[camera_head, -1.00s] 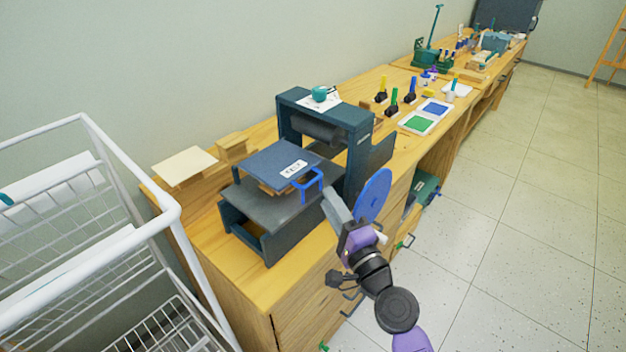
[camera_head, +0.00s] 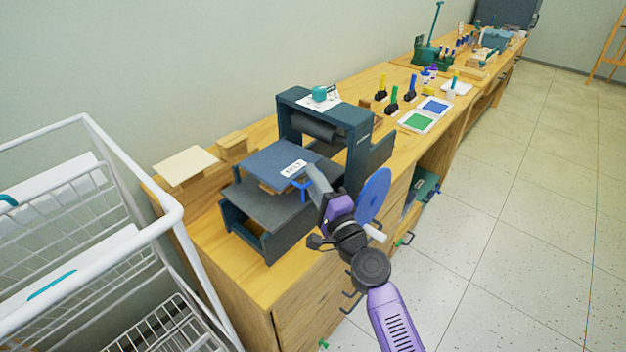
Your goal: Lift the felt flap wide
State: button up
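The felt flap (camera_head: 277,161) is a dark blue panel with a white label (camera_head: 293,169) reading like "FELT". It lies roughly flat over the grey bed of a dark press (camera_head: 268,207), with a light wooden layer showing under its edge. A blue handle (camera_head: 301,189) sits at its front right corner, now partly covered by my gripper. My gripper (camera_head: 312,176) is at that handle, beside the label. Its fingers overlap the handle in this view, so I cannot tell whether they are open or shut, or touching it.
The press has a roller (camera_head: 317,128) and a blue wheel (camera_head: 373,196) close to my arm. A white wire rack (camera_head: 165,205) stands at the left. Colour plates (camera_head: 419,121) and several tools lie further along the counter. The floor at right is clear.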

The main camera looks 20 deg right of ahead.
grip_shut()
dwell(1.3)
